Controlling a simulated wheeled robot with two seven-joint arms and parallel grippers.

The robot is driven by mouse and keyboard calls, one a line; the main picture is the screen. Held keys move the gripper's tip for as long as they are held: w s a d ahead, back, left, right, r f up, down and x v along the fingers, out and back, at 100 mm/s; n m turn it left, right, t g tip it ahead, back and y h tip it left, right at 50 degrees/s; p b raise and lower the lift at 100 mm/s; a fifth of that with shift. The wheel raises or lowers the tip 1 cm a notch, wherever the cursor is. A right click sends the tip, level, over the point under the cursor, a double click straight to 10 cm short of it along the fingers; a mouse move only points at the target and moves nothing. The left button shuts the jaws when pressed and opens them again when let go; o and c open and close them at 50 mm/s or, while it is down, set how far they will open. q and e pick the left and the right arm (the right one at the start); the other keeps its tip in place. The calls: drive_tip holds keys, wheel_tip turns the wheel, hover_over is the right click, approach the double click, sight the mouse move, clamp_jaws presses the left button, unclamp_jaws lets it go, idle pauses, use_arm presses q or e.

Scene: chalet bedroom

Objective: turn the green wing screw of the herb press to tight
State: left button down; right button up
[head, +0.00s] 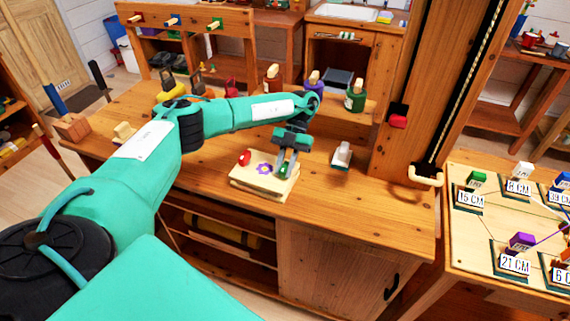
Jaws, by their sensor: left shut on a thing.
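The herb press (262,190) is a pale wooden block on the wooden cabinet top, near its front edge. A red knob (244,158) stands at its left and a purple flower (264,169) shows on its upper board. The green wing screw (284,169) is at the press's right side, mostly hidden by my left gripper. My left gripper (286,167) points down over it, shut on it. My right gripper is not in view.
Several bottles (355,95) stand along the back of the cabinet top (360,200). A small white-topped block (341,155) sits right of the press. A wooden post with a red block (398,117) rises at the right. A board with labelled blocks (485,235) is at far right.

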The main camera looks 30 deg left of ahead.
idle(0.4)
use_arm(q)
drive_tip(key=c, duration=1.3)
unclamp_jaws()
